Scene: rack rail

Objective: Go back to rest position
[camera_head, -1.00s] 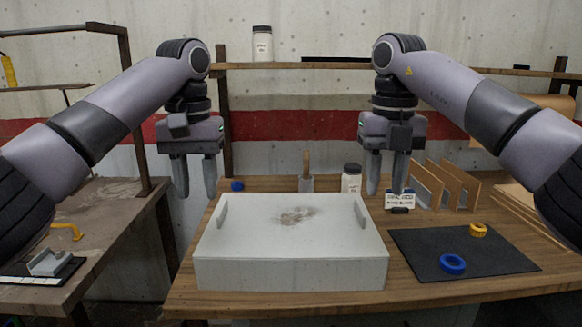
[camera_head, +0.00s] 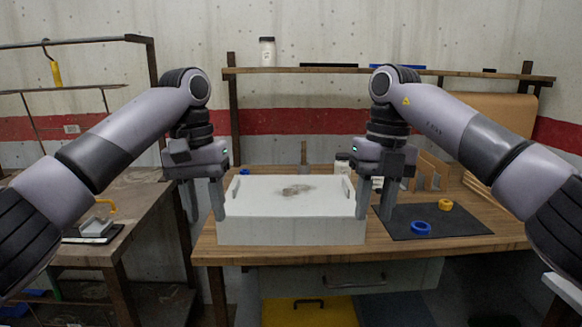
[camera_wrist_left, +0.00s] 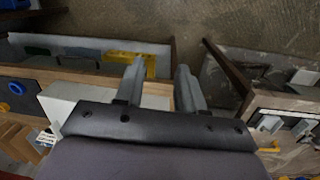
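My left gripper (camera_head: 204,215) hangs with its fingers down at the left end of the white box (camera_head: 290,233). Its two fingers are apart with nothing between them; they also show spread in the left wrist view (camera_wrist_left: 158,75). My right gripper (camera_head: 374,215) hangs with its fingers down at the box's right end, fingers apart and empty. The box stands upright on the wooden workbench (camera_head: 450,244), with a grey-brown smudge on top and a raised handle at each end. I cannot tell whether any finger touches the box.
A black mat (camera_head: 450,230) to the right bears a blue ring (camera_head: 421,228) and a yellow ring (camera_head: 446,204). Behind are a jar (camera_head: 342,164) and upright wooden dividers (camera_head: 434,165). A second table (camera_head: 120,225) stands left. A shelf (camera_head: 300,70) runs behind.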

